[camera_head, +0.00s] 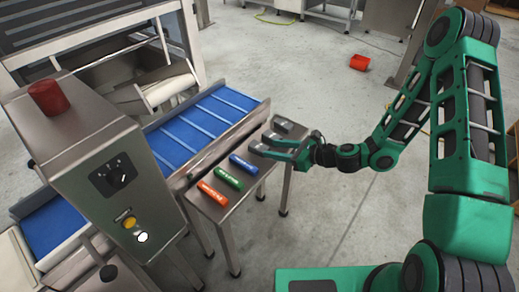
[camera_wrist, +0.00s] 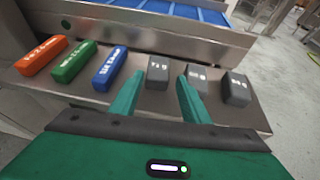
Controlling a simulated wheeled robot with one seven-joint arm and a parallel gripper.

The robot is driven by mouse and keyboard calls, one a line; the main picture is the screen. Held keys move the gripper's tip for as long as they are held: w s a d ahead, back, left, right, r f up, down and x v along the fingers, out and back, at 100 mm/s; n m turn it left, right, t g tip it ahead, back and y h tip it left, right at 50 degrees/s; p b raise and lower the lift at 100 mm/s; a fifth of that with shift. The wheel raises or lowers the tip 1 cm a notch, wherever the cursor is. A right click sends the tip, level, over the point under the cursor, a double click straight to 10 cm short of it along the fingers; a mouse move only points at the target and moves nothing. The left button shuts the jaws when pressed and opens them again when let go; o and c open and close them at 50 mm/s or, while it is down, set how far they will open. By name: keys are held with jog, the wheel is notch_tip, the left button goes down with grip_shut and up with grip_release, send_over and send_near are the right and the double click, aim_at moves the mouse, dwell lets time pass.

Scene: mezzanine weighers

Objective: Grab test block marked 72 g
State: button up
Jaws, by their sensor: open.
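In the wrist view, three grey blocks stand in a row on the right part of a small steel table (camera_wrist: 130,108). The left grey block (camera_wrist: 157,72) has a white label that looks like 72 g, though the print is small. The middle grey block (camera_wrist: 196,76) is partly hidden by my right finger, and its label is hard to read. The right grey block (camera_wrist: 237,88) has a blurred label. My gripper (camera_wrist: 159,77) is open, its green fingers on either side of the left block's image. In the head view, my gripper (camera_head: 257,146) is over the table's far end.
Orange (camera_head: 213,193), green (camera_head: 229,178) and blue (camera_head: 243,165) labelled bars lie on the table left of the grey blocks. A blue conveyor (camera_head: 205,125) runs behind, and a steel control box (camera_head: 95,150) stands left. Open floor lies right.

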aim_at(263, 148)
jog(key=shift+x, duration=3.1)
jog(key=shift+s+a, duration=0.1)
jog(key=shift+s, duration=0.05)
jog(key=c, duration=0.8)
